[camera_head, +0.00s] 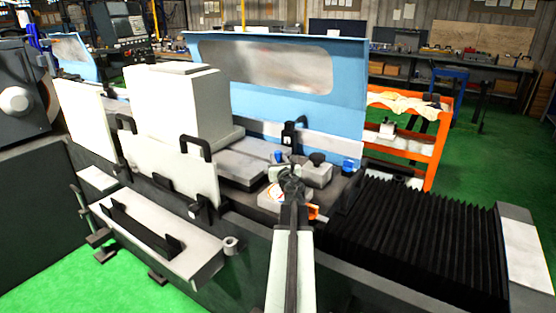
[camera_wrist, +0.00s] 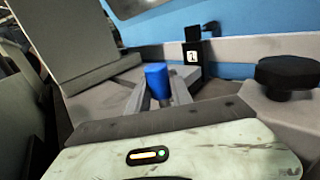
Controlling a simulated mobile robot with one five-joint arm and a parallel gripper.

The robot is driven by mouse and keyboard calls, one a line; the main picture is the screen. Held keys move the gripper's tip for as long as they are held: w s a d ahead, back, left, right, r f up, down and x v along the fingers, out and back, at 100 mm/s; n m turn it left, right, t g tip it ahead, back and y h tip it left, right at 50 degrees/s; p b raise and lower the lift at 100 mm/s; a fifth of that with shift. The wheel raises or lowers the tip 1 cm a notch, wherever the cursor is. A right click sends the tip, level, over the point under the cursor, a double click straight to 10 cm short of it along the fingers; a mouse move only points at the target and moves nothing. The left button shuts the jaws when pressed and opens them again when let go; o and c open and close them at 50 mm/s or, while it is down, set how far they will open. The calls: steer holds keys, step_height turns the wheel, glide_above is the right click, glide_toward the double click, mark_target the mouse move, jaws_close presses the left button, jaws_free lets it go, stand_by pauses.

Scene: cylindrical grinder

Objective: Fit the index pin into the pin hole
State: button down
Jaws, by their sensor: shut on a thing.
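The index pin shows a blue cylindrical head in the wrist view (camera_wrist: 157,79), between the two grey fingers of my gripper (camera_wrist: 160,98). My gripper is shut on it, and the head stands up above the fingers. In the head view my gripper (camera_head: 287,172) is over the machine's table, and a small blue spot (camera_head: 279,156) at its far side seems to be the pin's head. The pin's lower end is hidden by the fingers and my wrist. I cannot make out the pin hole in either view.
A black upright block with a white label (camera_wrist: 192,56) stands behind the pin. A black knob (camera_wrist: 287,73) on a grey block is at the right. A blue panel (camera_head: 285,80) backs the table; white guards (camera_head: 170,170) rise at the left, a black bellows (camera_head: 420,235) lies right.

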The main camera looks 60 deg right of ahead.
steer(key=shift+f+b, duration=1.25)
steer(key=shift+f, duration=0.1)
steer(key=c, duration=1.1)
jaws_free()
steer(key=shift+r, duration=0.1)
